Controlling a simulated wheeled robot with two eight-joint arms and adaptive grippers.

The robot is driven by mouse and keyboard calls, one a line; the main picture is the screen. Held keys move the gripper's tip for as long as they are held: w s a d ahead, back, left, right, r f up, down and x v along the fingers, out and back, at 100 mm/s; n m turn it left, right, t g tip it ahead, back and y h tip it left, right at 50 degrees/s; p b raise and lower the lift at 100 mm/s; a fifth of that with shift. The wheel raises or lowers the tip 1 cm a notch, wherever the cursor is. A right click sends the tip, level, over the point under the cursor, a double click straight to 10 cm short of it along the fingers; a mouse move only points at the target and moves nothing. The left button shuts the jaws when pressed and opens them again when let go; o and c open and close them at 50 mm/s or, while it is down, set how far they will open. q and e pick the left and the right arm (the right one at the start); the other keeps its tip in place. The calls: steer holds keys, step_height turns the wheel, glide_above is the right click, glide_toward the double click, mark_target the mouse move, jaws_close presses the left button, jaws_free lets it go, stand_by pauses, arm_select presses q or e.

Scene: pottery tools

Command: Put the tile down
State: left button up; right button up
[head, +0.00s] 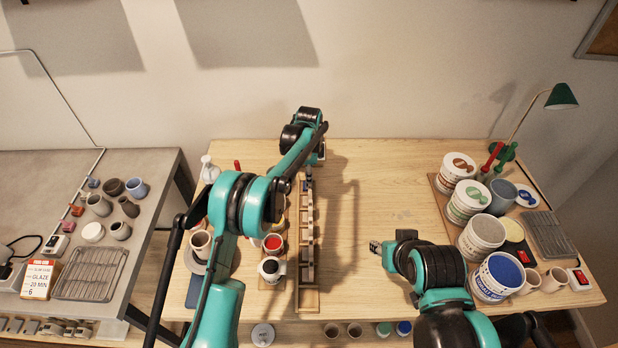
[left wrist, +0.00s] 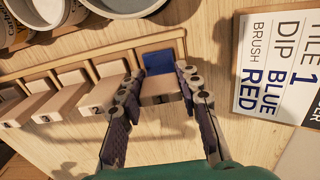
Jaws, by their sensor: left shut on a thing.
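The tile (left wrist: 158,62) has a blue upper part and a bare pale lower part, seen in the left wrist view. My left gripper (left wrist: 168,84) is shut on it, with one finger on each side. The tile is at the end slot of the wooden rack (left wrist: 95,55), in line with several pale numbered tiles. I cannot tell whether it rests on the rack. In the head view the rack (head: 309,298) runs front to back, and my left gripper (head: 307,183) is over its far end. My right gripper (head: 376,247) is right of the rack; its jaw opening is unclear.
A card (left wrist: 280,75) reading tile 1, dip blue, brush red lies beside the rack. Cups, including one with red glaze (head: 273,243), stand left of the rack. Glaze tubs (head: 482,234) stand at the right. The table between rack and tubs (head: 385,190) is mostly clear.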

arm_select(q)
steer(key=shift+r, duration=0.1)
steer(key=o, duration=0.9)
steer(key=shift+f, duration=0.2)
steer(key=shift+r, duration=0.15)
